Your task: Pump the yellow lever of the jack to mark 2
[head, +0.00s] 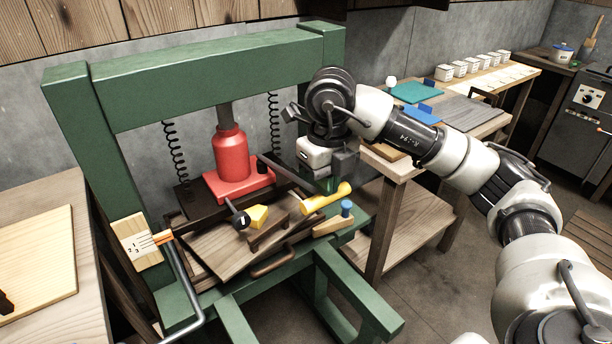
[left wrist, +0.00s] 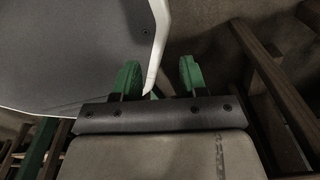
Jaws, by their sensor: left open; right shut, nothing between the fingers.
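The red jack (head: 231,158) stands upright inside the green press frame (head: 205,75) in the head view. Its yellow lever (head: 326,198) points out to the right, low in front of the frame. My right gripper (head: 328,186) is shut and empty, its green fingertips just above the lever; I cannot tell whether they touch it. A pale plate with marks 1, 2 and 3 (head: 136,243) is on the frame's left post. An orange pointer (head: 162,237) reaches its right side; its exact mark is unclear. My left gripper (left wrist: 158,78) is open in the left wrist view.
A wooden board (head: 222,246), a yellow block (head: 257,215), a black-knobbed rod (head: 241,220) and a blue-topped peg (head: 347,207) are near the lever. Wooden benches stand on both sides. The right bench holds a teal board (head: 416,92) and several white boxes.

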